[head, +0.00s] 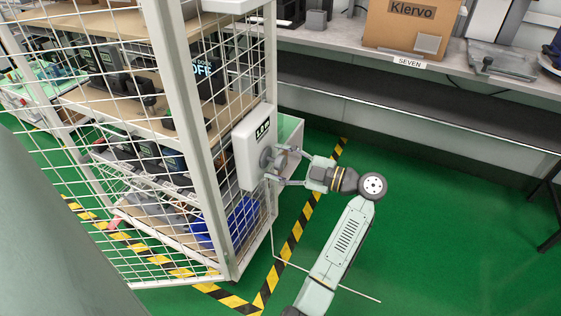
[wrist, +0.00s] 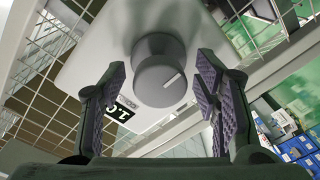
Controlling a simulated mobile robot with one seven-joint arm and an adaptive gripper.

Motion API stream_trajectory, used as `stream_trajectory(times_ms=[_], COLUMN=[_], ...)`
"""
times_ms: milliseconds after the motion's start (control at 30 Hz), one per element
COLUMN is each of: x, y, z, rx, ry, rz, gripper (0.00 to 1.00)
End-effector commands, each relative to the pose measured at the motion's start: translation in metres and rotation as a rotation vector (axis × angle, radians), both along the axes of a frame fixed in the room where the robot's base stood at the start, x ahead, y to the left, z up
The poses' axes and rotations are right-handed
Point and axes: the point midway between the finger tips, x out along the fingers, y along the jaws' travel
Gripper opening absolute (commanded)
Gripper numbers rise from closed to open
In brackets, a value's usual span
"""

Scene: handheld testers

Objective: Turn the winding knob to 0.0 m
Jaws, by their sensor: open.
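The winding knob (wrist: 158,68) is a round grey dial with a white pointer line, on the front of a white box (head: 250,150) fixed to the wire cage. It also shows in the head view (head: 267,160), partly covered by my fingers. A small dark display with light digits (head: 262,131) sits above the knob; in the wrist view it is only partly in frame and its reading is not clear. My gripper (head: 279,166) is open at the knob. In the wrist view its two padded fingers (wrist: 158,92) stand on either side of the knob, with gaps visible.
The wire cage (head: 205,130) with shelves of devices stands to the left. A grey workbench (head: 340,45) with a cardboard box (head: 408,25) runs along the back. Yellow-black tape (head: 300,225) marks the green floor, which is clear at right.

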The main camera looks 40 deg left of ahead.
Motion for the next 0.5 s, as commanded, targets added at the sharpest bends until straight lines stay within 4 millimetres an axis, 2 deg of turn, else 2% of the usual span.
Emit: stream_trajectory(times_ms=[100,500], x=[0.0001,0.0002], y=[-0.0002,-0.0003], z=[0.0001,0.0001], rx=[0.000,0.000], ry=[0.000,0.000], rz=[0.000,0.000], gripper=[0.56,0.29])
